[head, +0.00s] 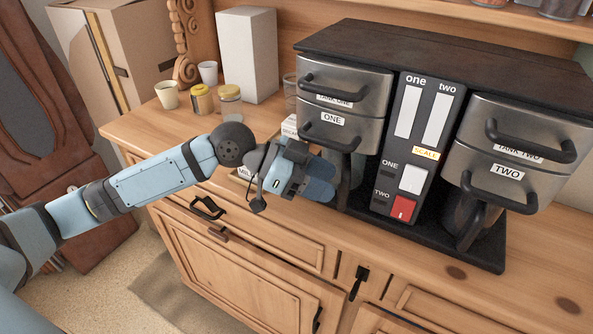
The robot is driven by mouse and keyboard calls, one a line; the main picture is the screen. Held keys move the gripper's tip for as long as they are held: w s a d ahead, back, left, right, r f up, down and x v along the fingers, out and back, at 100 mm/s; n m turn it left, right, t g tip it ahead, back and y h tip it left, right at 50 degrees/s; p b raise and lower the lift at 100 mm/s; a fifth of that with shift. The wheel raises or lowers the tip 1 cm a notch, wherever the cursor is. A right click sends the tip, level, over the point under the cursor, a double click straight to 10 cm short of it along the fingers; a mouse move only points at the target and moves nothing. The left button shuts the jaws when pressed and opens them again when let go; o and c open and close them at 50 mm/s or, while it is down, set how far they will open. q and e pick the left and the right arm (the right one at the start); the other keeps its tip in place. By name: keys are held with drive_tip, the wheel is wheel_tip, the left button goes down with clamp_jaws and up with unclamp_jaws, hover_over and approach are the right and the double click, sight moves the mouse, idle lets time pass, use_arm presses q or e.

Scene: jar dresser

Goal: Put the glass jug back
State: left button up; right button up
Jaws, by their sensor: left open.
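The coffee machine (412,130) is a dark two-sided brewer on the wooden dresser. Under its left side, marked ONE, a glass jug (357,168) with a dark handle is partly in view; my left gripper hides much of it. A second jug (462,211) with a black handle stands under the side marked TWO. My left gripper (322,180) is open, its blue fingers pointing right at the handle area of the left jug. I cannot tell whether the fingers are around the handle or only beside it. My right gripper is not in view.
A white box (246,55), small jars (201,100) and cups (167,95) stand on the dresser top at the left. Dresser drawers with dark handles (208,208) lie below the front edge. A cardboard box (125,50) stands behind at the left.

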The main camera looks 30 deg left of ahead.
use_arm(q)
drive_tip(key=v, duration=0.6)
drive_tip(key=shift+b, duration=0.4)
drive_tip(key=shift+a, duration=0.1)
